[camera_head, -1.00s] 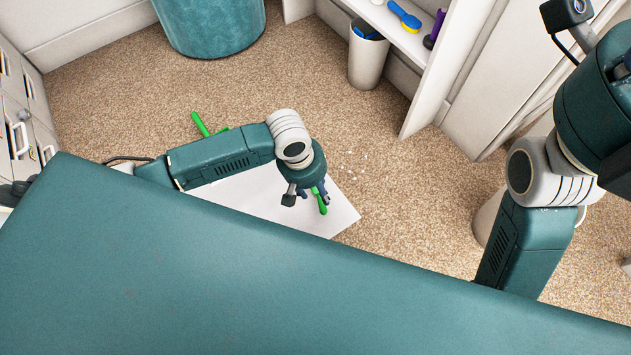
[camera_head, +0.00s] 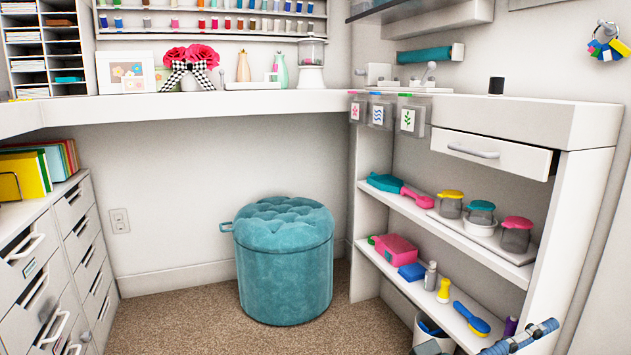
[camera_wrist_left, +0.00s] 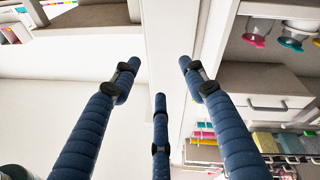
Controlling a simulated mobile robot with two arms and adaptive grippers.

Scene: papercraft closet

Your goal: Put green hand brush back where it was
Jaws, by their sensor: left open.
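My left gripper (camera_wrist_left: 160,80) is open in the left wrist view, with blue ribbed fingers spread and nothing between them. A blue finger like these (camera_head: 520,337) enters the head view at the lower right, in front of the low shelves, mostly cut off. I cannot make out the green hand brush as a whole in any current view. A small green bit (camera_head: 371,240) shows beside the pink box (camera_head: 396,248) on the lower shelf, too small to identify.
A teal pouf (camera_head: 284,270) stands on the carpet. The right shelf unit holds a teal-and-pink brush (camera_head: 400,190), several jars and a blue-and-yellow brush (camera_head: 470,318). A drawer (camera_head: 495,150) is above. A bin (camera_head: 432,328) stands below. Drawers (camera_head: 30,270) line the left.

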